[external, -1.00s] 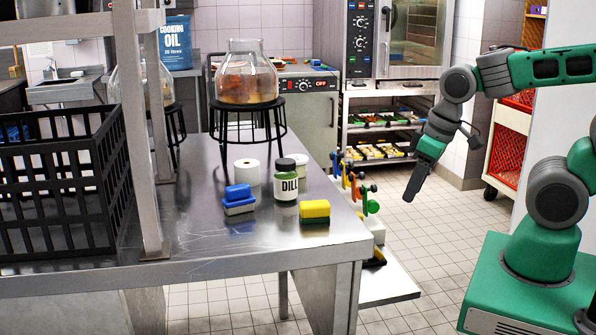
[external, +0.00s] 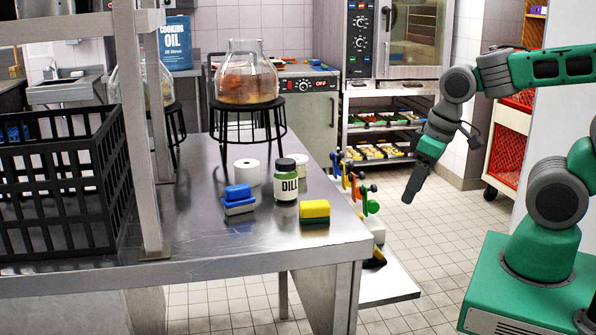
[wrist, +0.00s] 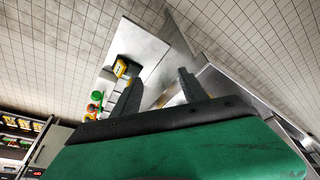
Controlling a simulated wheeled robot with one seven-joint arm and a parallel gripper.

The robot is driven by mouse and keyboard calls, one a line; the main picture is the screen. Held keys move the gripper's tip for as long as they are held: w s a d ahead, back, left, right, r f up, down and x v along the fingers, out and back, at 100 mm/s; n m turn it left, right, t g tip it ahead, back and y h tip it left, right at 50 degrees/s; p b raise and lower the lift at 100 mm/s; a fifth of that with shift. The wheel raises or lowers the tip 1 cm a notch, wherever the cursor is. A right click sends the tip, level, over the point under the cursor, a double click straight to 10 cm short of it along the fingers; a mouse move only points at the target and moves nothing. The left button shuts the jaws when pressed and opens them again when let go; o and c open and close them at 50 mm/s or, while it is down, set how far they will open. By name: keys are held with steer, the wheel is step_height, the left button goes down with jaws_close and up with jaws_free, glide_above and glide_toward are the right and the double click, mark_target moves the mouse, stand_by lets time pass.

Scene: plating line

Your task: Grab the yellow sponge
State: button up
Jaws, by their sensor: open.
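The yellow sponge (external: 314,209), with a dark green underside, lies flat near the right front corner of the steel table (external: 200,262) in the external view. My gripper (external: 411,191) hangs over the floor to the right of the table, apart from the sponge and pointing down. In the wrist view my gripper's two fingers (wrist: 160,84) are spread, with nothing held between them. I cannot make out the sponge in the wrist view.
A dill jar (external: 285,181), a white roll (external: 247,172) and a blue sponge-like block (external: 238,199) stand behind and left of the sponge. A glass vessel (external: 246,76) on a black stand (external: 247,109) is farther back.

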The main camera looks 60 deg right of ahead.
steer(key=shift+o, duration=0.9)
